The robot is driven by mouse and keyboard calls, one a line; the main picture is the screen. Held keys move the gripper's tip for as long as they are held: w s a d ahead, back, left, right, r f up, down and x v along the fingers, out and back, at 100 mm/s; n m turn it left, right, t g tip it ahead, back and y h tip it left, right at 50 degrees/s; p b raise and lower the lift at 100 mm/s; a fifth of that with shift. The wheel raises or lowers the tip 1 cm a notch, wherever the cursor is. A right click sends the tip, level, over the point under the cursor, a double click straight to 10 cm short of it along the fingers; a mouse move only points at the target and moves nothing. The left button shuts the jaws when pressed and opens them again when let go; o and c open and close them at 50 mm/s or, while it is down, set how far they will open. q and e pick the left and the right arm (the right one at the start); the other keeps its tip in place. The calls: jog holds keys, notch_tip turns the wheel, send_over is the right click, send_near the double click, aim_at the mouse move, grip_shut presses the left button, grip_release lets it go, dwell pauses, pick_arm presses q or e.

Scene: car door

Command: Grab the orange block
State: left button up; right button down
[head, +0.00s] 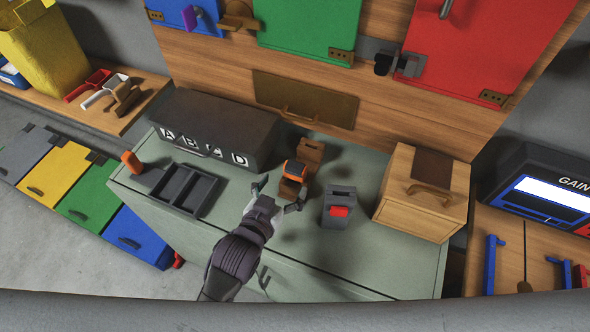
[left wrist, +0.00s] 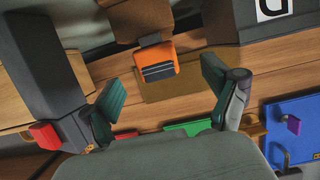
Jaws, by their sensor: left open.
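The orange block (head: 292,170), with a dark face, sits on a brown wooden stand (head: 309,155) on the grey-green worktop. In the left wrist view the orange block (left wrist: 152,54) shows its orange edge around a dark striped face, ahead of the gap between the fingers. My left gripper (head: 277,197) is open and empty, with its fingers spread just on the near side of the block. In the left wrist view the green-padded fingertips (left wrist: 160,88) stand apart, and the block is not between them. My right gripper is not in view.
A grey box with a red part (head: 340,207) stands close on the right. A wooden box (head: 423,195) is further right. A dark compartment tray (head: 184,188) and a dark case lettered A, B, C, D (head: 220,125) are left.

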aim_at(293, 174)
pick_arm(q)
jog(key=shift+d+p+x, duration=0.2)
jog(key=shift+p+x, duration=0.4)
jog(key=shift+x, duration=2.55)
jog(key=shift+s, duration=0.1)
jog(key=c, duration=1.3)
jog(key=shift+o, duration=0.2)
jog(key=shift+r, duration=0.1)
